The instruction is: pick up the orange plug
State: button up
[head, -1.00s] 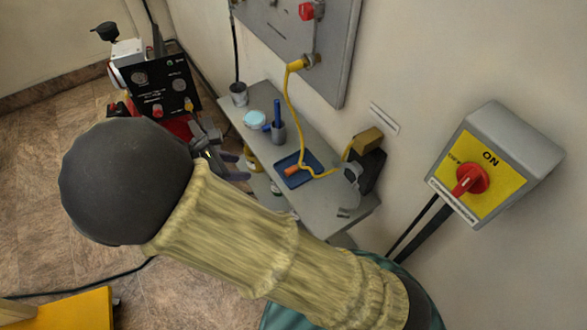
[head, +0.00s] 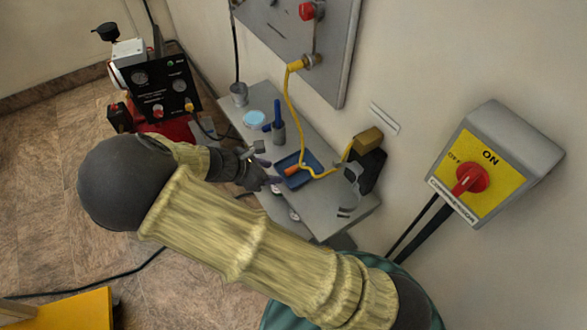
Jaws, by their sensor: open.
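The orange plug (head: 292,170) lies in a small blue tray (head: 311,161) on the grey shelf, on the end of a yellow cable (head: 291,110) that runs up to a fitting on the wall panel. My gripper (head: 266,166) is open and empty, just left of the tray and close to the plug. The two look apart, though the height between them is hard to judge.
A dark cup holding a blue item (head: 278,122) and a light-blue lidded dish (head: 254,118) stand behind the tray. A yellow-topped block (head: 367,139) and a grey clamp-like tool (head: 349,189) are to the right. The red-and-black machine (head: 166,95) stands left.

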aim_at(285, 172)
jog(key=shift+d+f, duration=0.1)
jog(key=x, duration=0.5)
jog(key=shift+w, duration=0.15)
dwell(0.5)
grip_shut()
